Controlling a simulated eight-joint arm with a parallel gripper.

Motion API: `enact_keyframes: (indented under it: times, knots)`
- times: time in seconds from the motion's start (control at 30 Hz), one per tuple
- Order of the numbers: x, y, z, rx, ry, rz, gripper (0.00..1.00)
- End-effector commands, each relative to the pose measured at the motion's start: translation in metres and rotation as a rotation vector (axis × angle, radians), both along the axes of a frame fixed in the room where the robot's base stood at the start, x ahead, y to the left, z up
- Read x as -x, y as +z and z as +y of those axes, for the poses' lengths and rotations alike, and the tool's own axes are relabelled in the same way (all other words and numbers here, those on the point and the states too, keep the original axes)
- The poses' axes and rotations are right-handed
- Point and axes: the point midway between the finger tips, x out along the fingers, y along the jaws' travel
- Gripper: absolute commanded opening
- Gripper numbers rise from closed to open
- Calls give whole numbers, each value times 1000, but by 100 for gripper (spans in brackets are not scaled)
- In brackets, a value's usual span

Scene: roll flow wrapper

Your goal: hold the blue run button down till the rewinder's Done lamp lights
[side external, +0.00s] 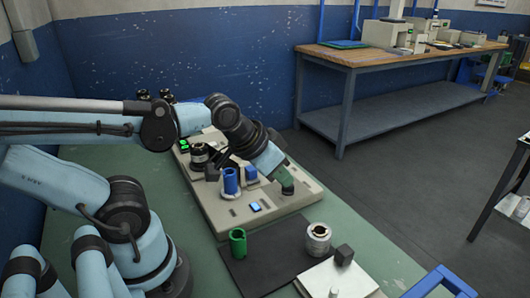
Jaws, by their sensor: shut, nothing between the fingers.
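The rewinder (228,212) is a long beige machine on the green table. A small bright blue button (255,207) is on its near end; I take it for the run button. My gripper (287,190) is small and dark here, pointing down at the machine's right side. It looks shut and empty, up and to the right of the button, apart from it in the picture; its height is unclear. Small green lights (184,145) glow at the far left end; I cannot read whether one is the Done lamp. A blue roll (231,181) stands upright on the machine.
A dark mat (255,262) in front carries a green roll (238,243) and a grey metal ring-like part (318,238). A white plate (342,282) with a black block (344,255) lies at right. A workbench (400,55) stands behind, clear of the machine.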

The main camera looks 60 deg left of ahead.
Motion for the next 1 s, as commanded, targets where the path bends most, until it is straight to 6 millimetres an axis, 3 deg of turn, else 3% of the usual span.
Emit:
enact_keyframes:
  times: [0.27, 0.7, 0.83, 1.0]
  knots:
    - [-17, 5, 16, 68, 115, -22, 0]
    - [-85, 12, 111, 382, 616, -158, 0]
    - [-94, 10, 135, 446, 716, -193, 0]
    - [-100, 8, 152, 492, 784, -220, 0]
